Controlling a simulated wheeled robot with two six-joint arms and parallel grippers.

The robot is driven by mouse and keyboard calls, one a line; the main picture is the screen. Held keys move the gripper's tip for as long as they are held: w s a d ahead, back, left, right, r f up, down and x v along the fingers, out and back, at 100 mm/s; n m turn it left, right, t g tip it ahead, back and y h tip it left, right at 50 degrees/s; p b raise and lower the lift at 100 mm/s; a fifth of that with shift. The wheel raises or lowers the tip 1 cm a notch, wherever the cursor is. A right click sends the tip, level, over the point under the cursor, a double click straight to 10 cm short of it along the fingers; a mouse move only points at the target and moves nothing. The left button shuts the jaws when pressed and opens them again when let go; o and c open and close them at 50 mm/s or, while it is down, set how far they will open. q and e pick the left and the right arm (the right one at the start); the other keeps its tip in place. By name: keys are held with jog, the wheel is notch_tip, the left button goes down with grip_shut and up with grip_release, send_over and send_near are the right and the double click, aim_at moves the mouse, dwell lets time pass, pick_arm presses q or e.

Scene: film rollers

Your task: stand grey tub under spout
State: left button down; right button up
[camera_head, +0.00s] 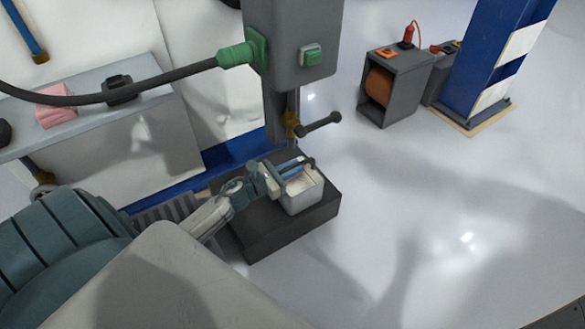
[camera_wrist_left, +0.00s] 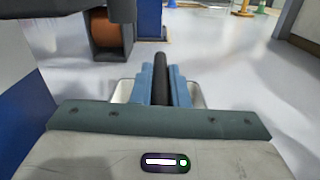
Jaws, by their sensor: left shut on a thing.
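The grey tub (camera_head: 304,194) is a small, open, light box at the front right part of a dark block (camera_head: 260,232). It looks upright; I cannot tell whether it rests on the block or hangs just above it. The brass-coloured spout (camera_head: 291,124) hangs under a grey housing, above and a little behind the tub. My left gripper (camera_head: 295,166) is shut on a dark bar over the tub, which appears to be its handle. In the left wrist view the bar (camera_wrist_left: 160,82) lies between the blue fingers, with the tub's pale rim (camera_wrist_left: 123,91) showing beside them. My right gripper is not in view.
A dark lever (camera_head: 321,124) sticks out right of the spout, close above my gripper. A grey bench (camera_head: 165,125) with a pink block stands at left. A grey box with an orange reel (camera_head: 379,86) stands behind, by a blue post. The floor at right is clear.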

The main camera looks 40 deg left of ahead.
pick_arm(q)
jog(key=c, duration=1.8)
grip_release()
jog(key=shift+f, duration=0.1)
jog(key=o, duration=0.4)
